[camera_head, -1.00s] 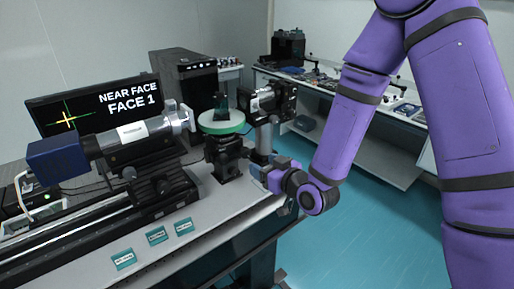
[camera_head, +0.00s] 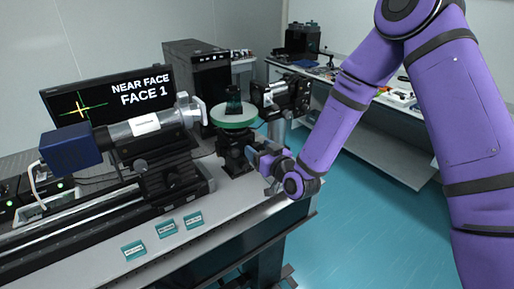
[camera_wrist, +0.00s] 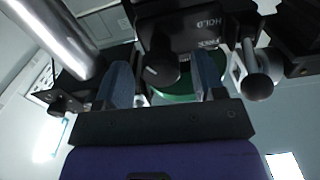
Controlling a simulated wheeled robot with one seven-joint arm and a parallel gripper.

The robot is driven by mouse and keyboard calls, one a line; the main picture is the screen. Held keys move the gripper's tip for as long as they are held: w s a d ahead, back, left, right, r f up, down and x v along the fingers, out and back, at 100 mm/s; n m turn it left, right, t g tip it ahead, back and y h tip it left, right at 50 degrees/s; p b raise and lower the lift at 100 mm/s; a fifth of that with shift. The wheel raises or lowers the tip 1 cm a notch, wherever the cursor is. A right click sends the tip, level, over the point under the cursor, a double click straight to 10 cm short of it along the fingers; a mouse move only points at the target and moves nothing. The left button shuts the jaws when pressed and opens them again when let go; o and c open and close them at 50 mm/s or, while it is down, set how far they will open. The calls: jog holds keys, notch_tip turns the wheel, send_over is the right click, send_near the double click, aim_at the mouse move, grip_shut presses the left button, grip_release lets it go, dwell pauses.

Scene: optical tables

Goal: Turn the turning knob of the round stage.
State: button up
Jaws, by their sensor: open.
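The round stage (camera_head: 233,118) has a green-rimmed disc with a dark block on top, on a black mount at the table's right end. My gripper (camera_head: 258,154) is just right of the mount, below the disc level. In the wrist view my gripper (camera_wrist: 164,82) is open, with its two blue-grey fingers apart. A dark round knob (camera_wrist: 162,69) shows between the fingers, with part of the green disc (camera_wrist: 178,97) behind it. I cannot tell whether the fingers touch the knob. In the head view the knob is too small or hidden to make out.
A horizontal cylinder instrument (camera_head: 148,132) stands on a rail left of the stage. A black camera-like device (camera_head: 284,95) stands on a post close behind my gripper. A monitor (camera_head: 105,100) reads "NEAR FACE FACE 1". Several small labels lie along the table's front. Open floor lies to the right.

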jog(key=shift+x, duration=0.8)
jog(key=shift+c, duration=0.4)
jog(key=c, duration=0.8)
jog(key=shift+m, duration=0.8)
jog(key=shift+c, duration=0.2)
jog(key=o, duration=0.9)
jog(key=v, duration=1.1)
